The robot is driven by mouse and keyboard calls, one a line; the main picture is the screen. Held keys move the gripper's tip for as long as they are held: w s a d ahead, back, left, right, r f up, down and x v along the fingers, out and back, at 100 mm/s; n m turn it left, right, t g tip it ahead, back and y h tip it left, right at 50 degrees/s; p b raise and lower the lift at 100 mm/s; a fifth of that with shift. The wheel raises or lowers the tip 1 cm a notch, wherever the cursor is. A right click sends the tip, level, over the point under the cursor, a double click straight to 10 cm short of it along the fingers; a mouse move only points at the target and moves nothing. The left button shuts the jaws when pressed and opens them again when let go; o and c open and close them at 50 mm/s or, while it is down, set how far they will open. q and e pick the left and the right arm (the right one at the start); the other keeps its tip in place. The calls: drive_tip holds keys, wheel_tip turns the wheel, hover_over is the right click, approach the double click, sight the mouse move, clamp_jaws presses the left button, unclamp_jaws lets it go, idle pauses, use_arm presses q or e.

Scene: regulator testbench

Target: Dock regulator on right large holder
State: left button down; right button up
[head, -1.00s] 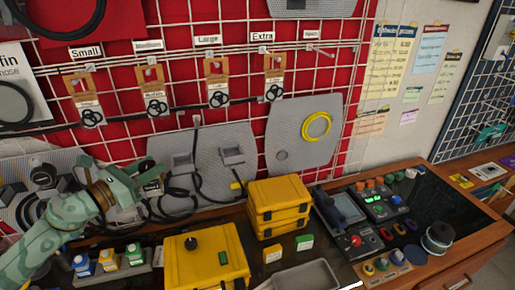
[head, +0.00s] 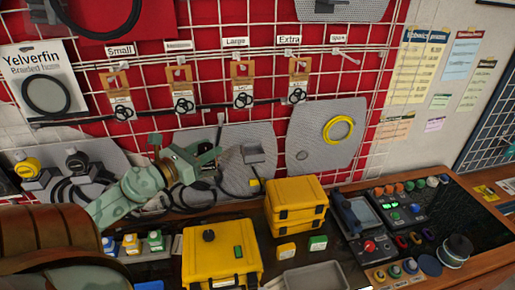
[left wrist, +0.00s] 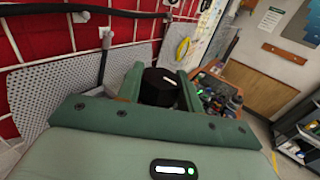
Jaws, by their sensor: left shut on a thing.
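My left gripper (head: 207,163) is in front of the middle grey panel (head: 235,180). In the left wrist view its green fingers are shut on a dark round regulator (left wrist: 158,86). In the head view the regulator is mostly hidden by the gripper and hard to make out. The grey right holder (head: 253,153) on that panel looks empty and lies to the right of the gripper, apart from it. The panel's left holder is hidden behind the gripper. My right gripper is not in view.
Regulators with yellow (head: 28,167) and black (head: 76,160) tops sit at the left panel. Yellow cases (head: 295,205) and a large yellow box (head: 220,255) stand on the bench below. Black hoses hang around the middle panel. A yellow coil (head: 338,129) hangs on the right panel.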

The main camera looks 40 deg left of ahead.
use_arm(q)
drive_tip(key=w+f, duration=0.1)
drive_tip(key=w, duration=0.5)
drive_tip(key=w+f, duration=0.1)
drive_tip(key=w, duration=0.4)
drive_tip(key=w+f, duration=0.1)
drive_tip(key=w, duration=0.5)
drive_tip(key=shift+w+d+f, duration=0.15)
drive_tip(key=shift+w+d, duration=0.2)
drive_tip(key=shift+f, duration=0.2)
drive_tip(key=c, duration=0.9)
unclamp_jaws()
